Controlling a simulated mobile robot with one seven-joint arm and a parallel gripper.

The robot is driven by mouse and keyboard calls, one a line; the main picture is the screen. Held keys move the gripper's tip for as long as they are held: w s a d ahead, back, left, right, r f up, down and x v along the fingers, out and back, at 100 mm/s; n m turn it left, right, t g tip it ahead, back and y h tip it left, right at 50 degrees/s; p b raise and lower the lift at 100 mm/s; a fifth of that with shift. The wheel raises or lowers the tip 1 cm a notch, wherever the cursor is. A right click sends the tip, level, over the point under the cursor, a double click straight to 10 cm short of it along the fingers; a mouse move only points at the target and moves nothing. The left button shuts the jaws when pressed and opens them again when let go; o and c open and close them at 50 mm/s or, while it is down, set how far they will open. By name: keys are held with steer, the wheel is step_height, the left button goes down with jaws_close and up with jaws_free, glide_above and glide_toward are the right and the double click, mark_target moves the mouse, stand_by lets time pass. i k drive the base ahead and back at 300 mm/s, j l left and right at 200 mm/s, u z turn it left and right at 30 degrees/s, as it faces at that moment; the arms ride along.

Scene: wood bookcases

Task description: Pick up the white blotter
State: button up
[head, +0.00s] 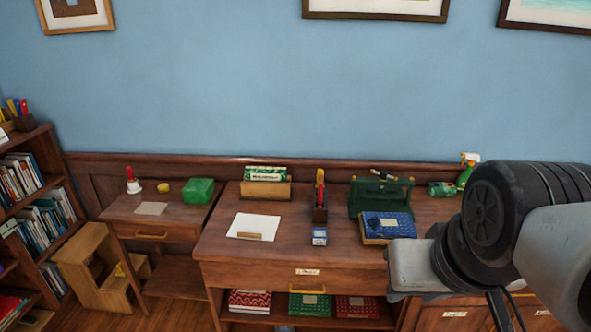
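A flat white sheet-like thing (254,226), which looks like the white blotter, lies on the left part of the wooden desk top (218,240). A small brown strip (249,237) lies along its front edge; I cannot tell if it is part of it. Nothing touches the white thing from above. My arm comes in from the right, well apart from it, over the right part of the desk. No fingertips of my gripper show in the head view.
Right of the white thing stand a pen holder (320,213), a small blue-and-white box (320,237), a blue book (387,226) and a dark green caddy (366,196). Behind it is a wooden holder with green-white boxes (265,184). A lower side table (174,214) stands left.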

mark_target(250, 227)
steer(key=i+j, duration=1)
steer(key=i, duration=0.3)
steer(key=j+u, duration=0.05)
steer(key=j, duration=0.05)
